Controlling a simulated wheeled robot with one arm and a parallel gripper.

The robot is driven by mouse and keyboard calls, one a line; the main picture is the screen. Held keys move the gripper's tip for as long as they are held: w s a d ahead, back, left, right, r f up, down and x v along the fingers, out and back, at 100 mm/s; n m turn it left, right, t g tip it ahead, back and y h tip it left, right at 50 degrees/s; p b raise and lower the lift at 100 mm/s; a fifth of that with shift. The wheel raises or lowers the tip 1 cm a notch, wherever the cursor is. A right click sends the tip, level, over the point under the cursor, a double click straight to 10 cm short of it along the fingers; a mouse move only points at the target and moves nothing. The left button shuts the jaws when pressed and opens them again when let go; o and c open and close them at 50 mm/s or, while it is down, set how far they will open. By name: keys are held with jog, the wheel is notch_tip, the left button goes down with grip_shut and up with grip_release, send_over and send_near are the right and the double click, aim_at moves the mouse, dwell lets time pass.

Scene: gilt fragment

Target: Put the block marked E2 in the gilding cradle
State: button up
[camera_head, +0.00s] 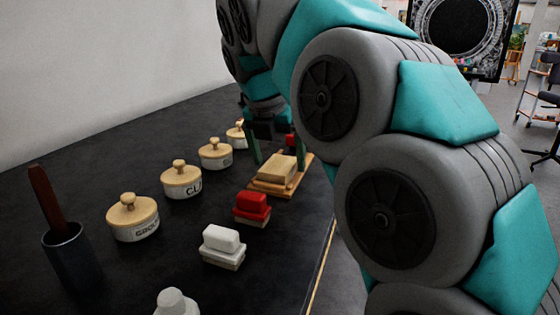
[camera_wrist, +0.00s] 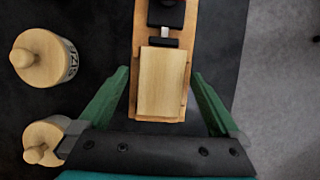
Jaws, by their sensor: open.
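A pale wooden block (camera_wrist: 162,80) lies on a longer wooden board (camera_wrist: 143,30), which looks like the cradle. The same block (camera_head: 278,168) and board (camera_head: 297,175) show in the head view near the table's right edge. No E2 mark is readable on any block. My gripper (camera_wrist: 160,75) is open, with its green fingers on either side of the block, apart from it in the wrist view. In the head view the fingers hang by the block, and my arm hides part of the area behind.
Lidded jars stand in a row on the dark table, including one marked GROU (camera_head: 133,218) and one marked CLA (camera_head: 181,181). A red block (camera_head: 251,206) and a white block (camera_head: 222,240) sit nearer. A dark cup (camera_head: 70,258) holds a brown handle. Bare table separates them.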

aim_at(276, 168)
jog(key=v, duration=0.4)
jog(key=shift+s+r, duration=0.15)
jog(key=shift+r, duration=0.5)
jog(key=shift+s+a+r, duration=0.15)
jog(key=shift+s+r, duration=0.15)
jog(key=shift+r, duration=0.3)
